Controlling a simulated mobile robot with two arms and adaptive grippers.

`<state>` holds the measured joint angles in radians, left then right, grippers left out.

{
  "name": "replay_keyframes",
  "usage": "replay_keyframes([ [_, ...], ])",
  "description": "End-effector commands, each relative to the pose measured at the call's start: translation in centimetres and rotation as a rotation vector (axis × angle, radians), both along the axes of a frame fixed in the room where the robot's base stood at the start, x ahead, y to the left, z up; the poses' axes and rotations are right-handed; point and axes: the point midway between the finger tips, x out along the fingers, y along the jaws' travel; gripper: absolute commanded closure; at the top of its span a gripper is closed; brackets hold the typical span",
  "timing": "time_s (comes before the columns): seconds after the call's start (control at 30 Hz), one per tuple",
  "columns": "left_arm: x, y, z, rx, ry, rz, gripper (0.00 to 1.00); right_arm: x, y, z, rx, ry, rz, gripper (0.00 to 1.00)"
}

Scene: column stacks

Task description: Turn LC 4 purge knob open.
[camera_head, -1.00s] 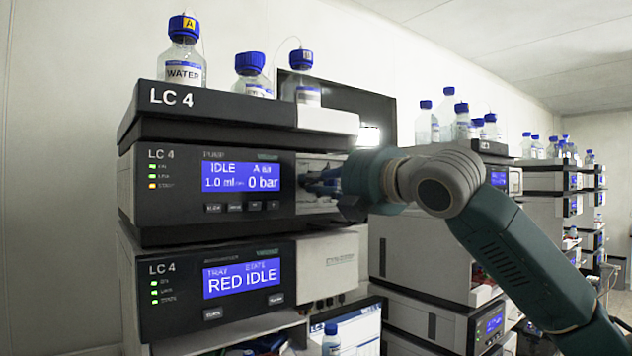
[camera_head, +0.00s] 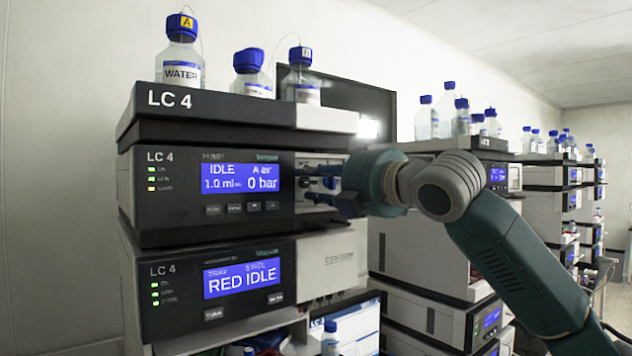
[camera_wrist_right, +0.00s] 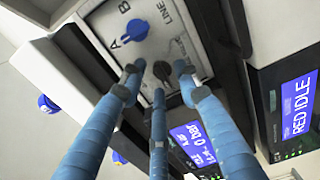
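The LC 4 pump module (camera_head: 220,225) shows IDLE and 0 bar on its screen. My right gripper (camera_head: 306,184) is at the light valve panel on the right of this module. In the right wrist view my gripper (camera_wrist_right: 157,82) has three blue fingers, spread apart. A small dark round knob (camera_wrist_right: 162,70) lies between and beyond the fingertips; I cannot tell whether they touch it. A larger blue knob (camera_wrist_right: 135,30) sits on the same panel near the letters A and B and the word LINE. I see no purge label. My left gripper is not in view.
Above stand the LC 4 top tray (camera_head: 230,108) and blue-capped bottles, one marked WATER (camera_head: 182,68). Below is the LC 4 autosampler module (camera_head: 160,320), its screen reading RED IDLE. More instrument stacks stand at the right.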

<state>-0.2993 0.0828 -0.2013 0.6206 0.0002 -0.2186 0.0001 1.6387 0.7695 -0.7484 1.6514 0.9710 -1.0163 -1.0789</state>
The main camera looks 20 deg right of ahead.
Motion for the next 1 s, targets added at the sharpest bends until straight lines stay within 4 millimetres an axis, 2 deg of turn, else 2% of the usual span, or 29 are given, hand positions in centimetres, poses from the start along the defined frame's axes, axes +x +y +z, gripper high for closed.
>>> replay_keyframes([
  [0.17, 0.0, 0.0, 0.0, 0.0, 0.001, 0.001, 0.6, -1.5, -0.7, 0.1, 0.001, -0.003, -0.001, 0.68],
  [0.5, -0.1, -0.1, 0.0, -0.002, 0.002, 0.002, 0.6, -8.1, -3.1, 0.0, -0.001, -0.003, -0.003, 0.68],
  [0.63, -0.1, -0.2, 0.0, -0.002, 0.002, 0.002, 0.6, -10.0, -3.7, 0.0, 0.001, 0.0, -0.001, 0.68],
  [0.8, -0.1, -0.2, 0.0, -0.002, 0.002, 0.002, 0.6, -11.1, -4.1, -0.1, 0.0, 0.001, 0.0, 0.68],
  [1.0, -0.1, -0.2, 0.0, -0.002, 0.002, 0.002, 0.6, -11.3, -4.1, -0.1, 0.001, 0.001, 0.0, 0.68],
])
